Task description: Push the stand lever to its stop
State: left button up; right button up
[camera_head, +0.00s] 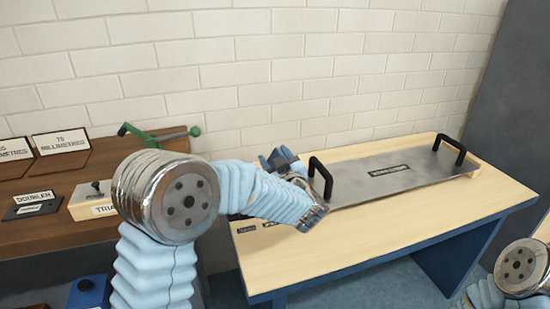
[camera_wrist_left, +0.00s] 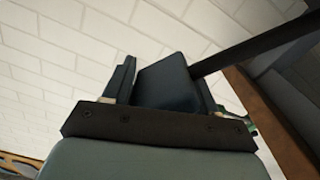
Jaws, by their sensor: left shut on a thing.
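My left gripper (camera_head: 283,160) is over the back left part of the light wooden table (camera_head: 380,226). In the left wrist view its two dark fingers (camera_wrist_left: 165,82) are closed on the sides of a dark block (camera_wrist_left: 168,84). A dark bar (camera_wrist_left: 265,47) runs from this block to the upper right; block and bar look like the stand lever and its grip. In the head view my arm and gripper hide most of the lever, and its stop cannot be made out. My right gripper is out of view; only part of my right arm shows at the lower right.
A metal plate (camera_head: 400,182) with two black handles (camera_head: 452,150) lies on the light table, close to my left gripper. A white brick wall stands behind.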

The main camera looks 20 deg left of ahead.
pick_arm(q)
jog(key=shift+d+f, duration=0.3)
jog(key=shift+f, duration=0.4)
jog(key=o, duration=0.8)
jog(key=shift+s+d+f+h, duration=0.1)
jog(key=shift+s+d+h, duration=0.1)
jog(key=shift+h, duration=0.1)
jog(key=shift+r+b+v, duration=0.15)
jog(key=shift+b+v, duration=0.25)
jog(key=shift+v, duration=2.9)
jog(key=shift+r+b+v, duration=0.2)
jog(key=shift+b+v, duration=0.2)
jog(key=shift+v, duration=2.9)
